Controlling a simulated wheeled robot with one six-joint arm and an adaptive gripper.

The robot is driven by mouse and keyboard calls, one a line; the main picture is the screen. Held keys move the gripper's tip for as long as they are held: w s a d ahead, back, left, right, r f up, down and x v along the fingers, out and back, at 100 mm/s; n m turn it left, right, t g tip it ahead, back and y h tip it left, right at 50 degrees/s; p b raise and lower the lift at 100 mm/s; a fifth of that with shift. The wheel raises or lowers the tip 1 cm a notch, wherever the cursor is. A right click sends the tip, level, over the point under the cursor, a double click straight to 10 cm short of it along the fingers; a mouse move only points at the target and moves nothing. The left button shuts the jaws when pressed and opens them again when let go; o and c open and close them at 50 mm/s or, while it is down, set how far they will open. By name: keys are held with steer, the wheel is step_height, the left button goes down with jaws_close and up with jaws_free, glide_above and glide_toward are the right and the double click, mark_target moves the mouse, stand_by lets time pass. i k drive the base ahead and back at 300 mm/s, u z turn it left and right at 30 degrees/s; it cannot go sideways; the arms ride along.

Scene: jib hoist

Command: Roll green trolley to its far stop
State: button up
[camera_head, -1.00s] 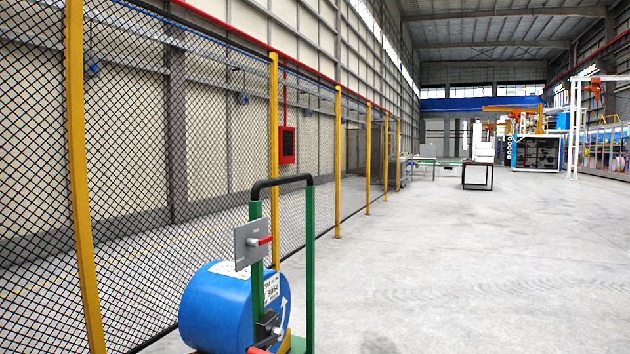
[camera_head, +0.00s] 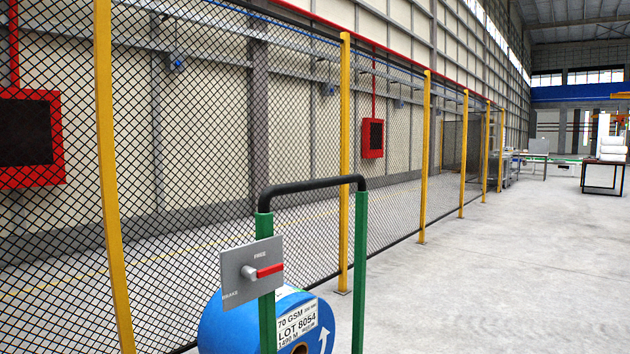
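The green trolley (camera_head: 360,270) stands low in the middle of the head view. Its two green uprights carry a black handle bar (camera_head: 312,184) across the top. A grey plate (camera_head: 250,271) on the left upright is marked FREE at the top and BRAKE at the lower left. Its red lever (camera_head: 269,270) points to the right. A blue roll (camera_head: 226,322) with a white label reading LOT 8054 sits on the trolley. The trolley's base and wheels are out of the picture. No far stop is visible. My gripper is not in view.
A black mesh fence with yellow posts (camera_head: 345,150) runs along the left behind the trolley. Red boxes (camera_head: 373,138) show on or near the wall beyond it. The concrete floor (camera_head: 500,280) on the right is clear. A dark table (camera_head: 603,176) stands far off at right.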

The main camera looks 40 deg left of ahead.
mark_target(266, 251)
steer(key=u, duration=0.75)
steer(key=i, duration=0.9)
steer(key=u, duration=1.2)
steer(key=i, duration=0.2)
steer(key=u, duration=0.15)
